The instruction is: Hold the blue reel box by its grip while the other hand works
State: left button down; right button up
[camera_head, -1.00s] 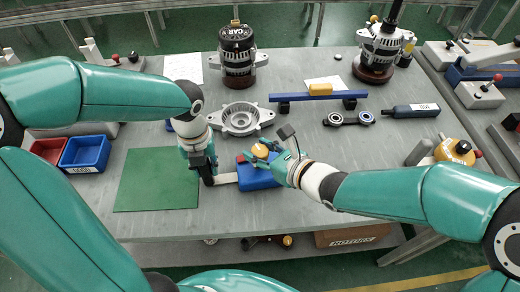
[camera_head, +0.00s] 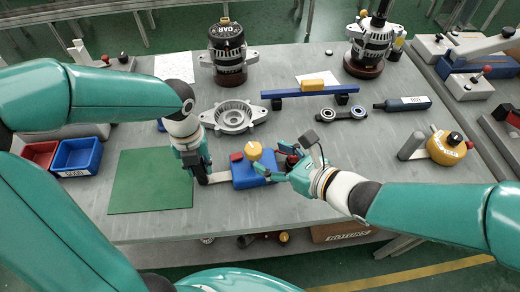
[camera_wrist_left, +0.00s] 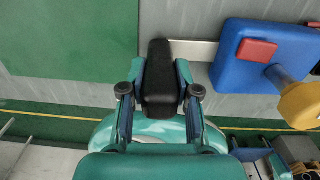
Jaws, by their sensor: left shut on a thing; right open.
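The blue reel box (camera_head: 246,179) sits near the table's front edge, with a red block (camera_head: 236,156) and a yellow knob (camera_head: 254,151) on top. A pale flat bar joins it to a black grip (camera_wrist_left: 160,85) on its left. My left gripper (camera_head: 196,166) is shut on that grip; the wrist view shows the grip between both fingers. The box (camera_wrist_left: 262,60) also fills the right of the wrist view, beside my gripper. My right gripper (camera_head: 275,162) is open just right of the knob, apart from it. Its fingers partly hide the box's right end.
A green mat (camera_head: 150,182) lies left of the grip, with blue (camera_head: 76,157) and red (camera_head: 40,153) bins beyond. Behind the box is a grey housing (camera_head: 234,117). A blue rail (camera_head: 309,90) and a yellow round device (camera_head: 449,148) stand to the right.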

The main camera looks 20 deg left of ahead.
aim_at(256, 150)
jog(key=v, duration=0.5)
dwell(0.3)
jog(key=w+a+f+m, duration=0.1)
jog(key=a+m, duration=0.2)
jog(key=m, duration=0.9)
jog(key=w+a+f+m, duration=0.1)
jog(key=a+m, duration=0.3)
jog(key=m, duration=0.8)
jog(key=w+a+f+m, duration=0.1)
jog(key=a+f+m, duration=0.1)
jog(key=m, duration=1)
jog(key=shift+x, duration=0.85)
